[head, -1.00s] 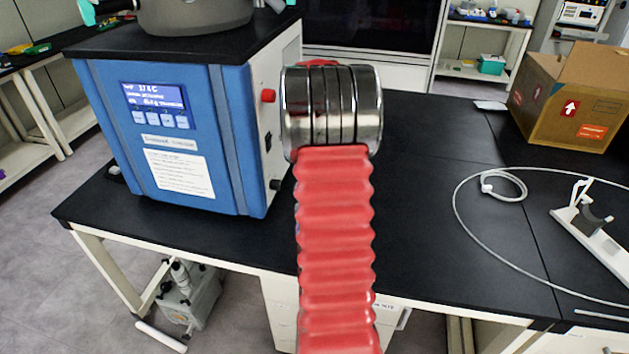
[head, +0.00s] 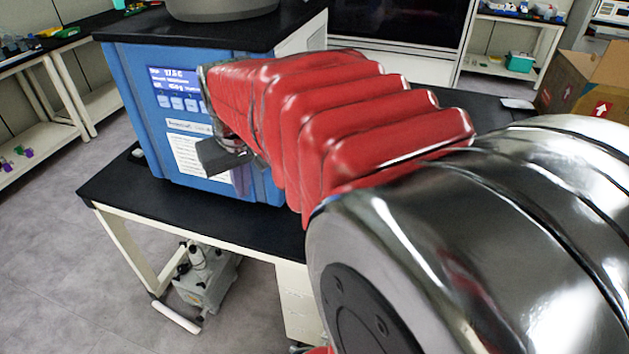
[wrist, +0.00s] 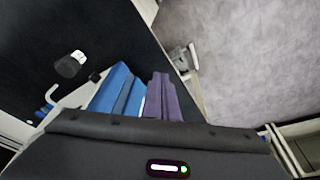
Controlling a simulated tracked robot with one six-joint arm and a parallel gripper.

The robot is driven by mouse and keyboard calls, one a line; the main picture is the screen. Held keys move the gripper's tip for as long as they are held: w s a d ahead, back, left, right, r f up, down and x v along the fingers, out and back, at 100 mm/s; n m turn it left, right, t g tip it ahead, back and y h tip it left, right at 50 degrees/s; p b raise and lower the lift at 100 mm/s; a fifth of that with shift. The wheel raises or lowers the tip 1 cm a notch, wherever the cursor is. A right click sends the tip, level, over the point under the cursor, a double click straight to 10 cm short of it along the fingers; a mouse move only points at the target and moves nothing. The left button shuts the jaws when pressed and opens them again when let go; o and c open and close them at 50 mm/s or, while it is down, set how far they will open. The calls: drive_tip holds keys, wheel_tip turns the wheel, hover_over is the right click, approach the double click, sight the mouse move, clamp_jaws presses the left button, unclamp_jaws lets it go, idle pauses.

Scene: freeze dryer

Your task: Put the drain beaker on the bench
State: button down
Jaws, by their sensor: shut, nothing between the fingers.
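I cannot make out the drain beaker in either view. The black bench (head: 165,210) carries the blue freeze dryer (head: 135,95), with a lit display and white labels on its front. My red ridged arm reaches across the head view and hides the dryer's right side and most of the bench. My gripper (head: 220,155) shows as a dark grey piece in front of the dryer's lower front. In the wrist view my gripper (wrist: 160,75) is shut and empty, with its fingers side by side. A blue surface, probably the dryer, is left of them there.
A pump-like unit (head: 208,275) stands on the floor under the bench. A cardboard box (head: 570,80) is at the right. Shelves (head: 515,50) stand behind. In the wrist view a small white-and-black object (wrist: 70,65) lies against a black surface; floor fills the right side.

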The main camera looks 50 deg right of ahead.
drive_tip(key=s+a+n+t+y, duration=0.1)
drive_tip(key=s+a+n+t, duration=0.1)
drive_tip(key=s+a, duration=0.9)
drive_tip(key=a+n, duration=0.1)
drive_tip(key=a, duration=0.3)
drive_tip(key=shift+s+a+f+t, duration=0.25)
drive_tip(key=shift+a+f+t, duration=0.05)
